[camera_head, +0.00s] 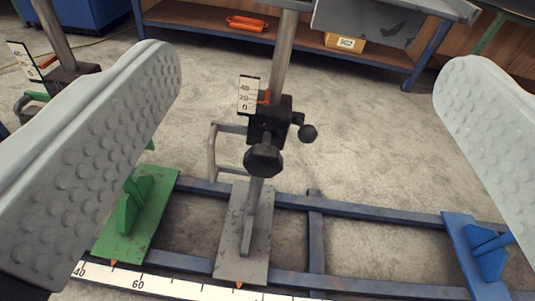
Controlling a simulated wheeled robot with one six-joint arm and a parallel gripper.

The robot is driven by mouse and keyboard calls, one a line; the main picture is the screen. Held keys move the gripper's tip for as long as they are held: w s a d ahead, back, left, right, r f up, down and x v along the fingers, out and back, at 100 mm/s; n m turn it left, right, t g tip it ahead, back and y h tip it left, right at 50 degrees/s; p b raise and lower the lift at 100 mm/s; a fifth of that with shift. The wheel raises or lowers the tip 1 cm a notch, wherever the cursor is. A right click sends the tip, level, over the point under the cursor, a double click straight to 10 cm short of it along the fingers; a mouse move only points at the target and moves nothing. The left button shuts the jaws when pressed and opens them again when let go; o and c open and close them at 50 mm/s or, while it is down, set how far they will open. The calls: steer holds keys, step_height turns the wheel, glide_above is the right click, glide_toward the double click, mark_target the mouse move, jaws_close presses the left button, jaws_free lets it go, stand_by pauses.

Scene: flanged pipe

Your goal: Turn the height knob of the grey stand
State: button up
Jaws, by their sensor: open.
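The grey stand (257,205) is upright in the middle, its grey base plate (233,262) resting on the blue rails. A black knob (263,160) faces me on the front of its dark clamp block. A smaller black ball-ended handle (308,132) sticks out to the right of the block. A white height scale (248,95) with an orange pointer is on the block's upper left. I cannot tell from the picture which of the two is the height knob. My gripper (310,85) is open, its studded pale fingers wide apart on either side of the stand, touching nothing.
A green stand base (138,215) is at left and a blue one (485,255) at right, on the blue rails (380,215). A white ruler (165,287) runs along the front. A wooden shelf (200,18) with a box (345,42) is behind. Concrete floor between is clear.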

steer(key=w+f, duration=0.5)
steer(key=f, duration=0.9)
steer(key=n, duration=0.1)
glide_toward(264, 153)
steer(key=s+f, duration=0.3)
steer(key=s, duration=0.2)
steer(key=w, duration=1.7)
steer(key=shift+w+f, duration=0.1)
steer(key=shift+w, duration=0.25)
steer(key=shift+c, duration=0.2)
steer(key=c, duration=0.9)
